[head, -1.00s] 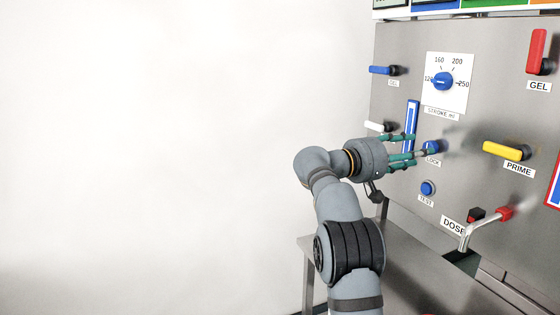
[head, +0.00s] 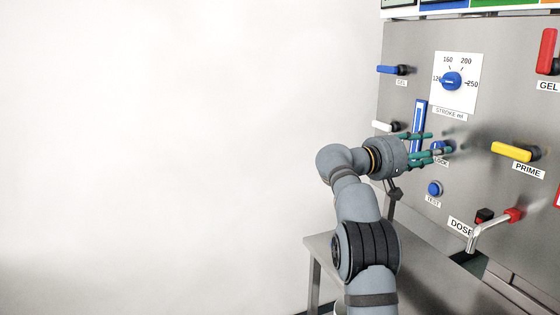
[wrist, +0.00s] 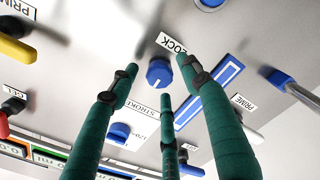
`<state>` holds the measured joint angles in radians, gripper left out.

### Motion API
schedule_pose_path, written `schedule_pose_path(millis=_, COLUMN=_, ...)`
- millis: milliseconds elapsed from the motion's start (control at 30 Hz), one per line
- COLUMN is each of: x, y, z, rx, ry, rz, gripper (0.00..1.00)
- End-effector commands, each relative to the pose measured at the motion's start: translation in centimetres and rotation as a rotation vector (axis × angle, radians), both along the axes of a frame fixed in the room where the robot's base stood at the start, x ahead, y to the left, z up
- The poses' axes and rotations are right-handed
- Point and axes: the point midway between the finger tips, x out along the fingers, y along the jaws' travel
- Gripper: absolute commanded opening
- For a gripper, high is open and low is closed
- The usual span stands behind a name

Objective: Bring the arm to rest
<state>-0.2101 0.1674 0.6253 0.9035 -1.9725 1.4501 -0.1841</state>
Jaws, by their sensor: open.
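My gripper (head: 436,148) is at the grey panel (head: 475,120), in front of the blue LOCK knob (head: 438,145), which its fingers partly cover in the head view. Its three green fingers are spread open and hold nothing. In the wrist view the fingertips (wrist: 160,76) surround the LOCK knob (wrist: 159,72) in the picture, with a visible gap on each side. I cannot tell how deep the fingertips are relative to the knob. My arm reaches up from the bottom of the head view, bent at the elbow.
Near my gripper are a blue-and-white vertical strip (head: 418,125), a white handle (head: 384,126), the blue TEST button (head: 435,188) and the stroke dial (head: 452,81). The yellow PRIME handle (head: 512,151) and a metal spout (head: 485,234) are right. A metal table (head: 335,250) stands below. Left is open.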

Motion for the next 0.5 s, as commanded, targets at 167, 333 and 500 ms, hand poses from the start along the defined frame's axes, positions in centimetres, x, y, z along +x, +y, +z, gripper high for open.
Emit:
schedule_pose_path(millis=167, x=-1.2, y=3.2, z=0.1, rx=-0.001, ry=0.002, rz=0.004, gripper=0.47)
schedule_pose_path(millis=333, x=-2.7, y=6.6, z=0.1, rx=0.0, ry=0.001, rz=0.002, gripper=0.47)
schedule_pose_path(millis=500, x=-4.1, y=10.0, z=0.1, rx=0.001, ry=-0.001, rz=0.003, gripper=0.47)
